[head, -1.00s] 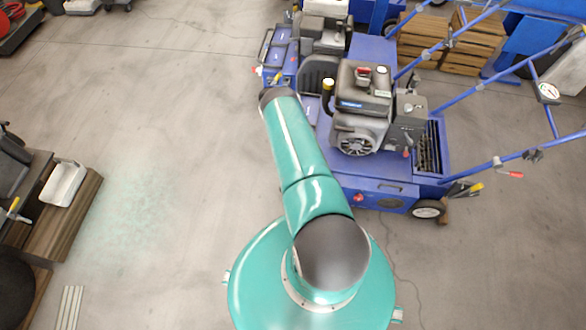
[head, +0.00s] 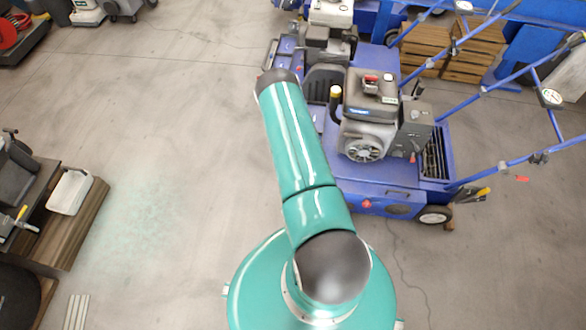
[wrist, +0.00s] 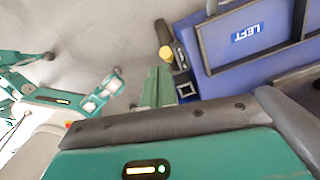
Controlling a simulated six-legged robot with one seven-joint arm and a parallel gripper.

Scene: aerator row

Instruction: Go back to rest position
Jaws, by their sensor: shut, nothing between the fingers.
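My gripper (wrist: 157,86) shows in the wrist view as teal fingers closed together, with nothing between them. In the head view my teal arm stretches up and slightly left from my body, along the left side of a blue aerator with a grey engine (head: 370,110). My gripper is hidden beyond the arm's dark far end there.
A second engine (head: 328,40) stands behind the first. Blue handle bars (head: 500,85) rise at right, with wooden crates (head: 470,55) behind. A wooden stand with a white tray (head: 72,192) is at left. The concrete floor (head: 160,120) between is mostly open.

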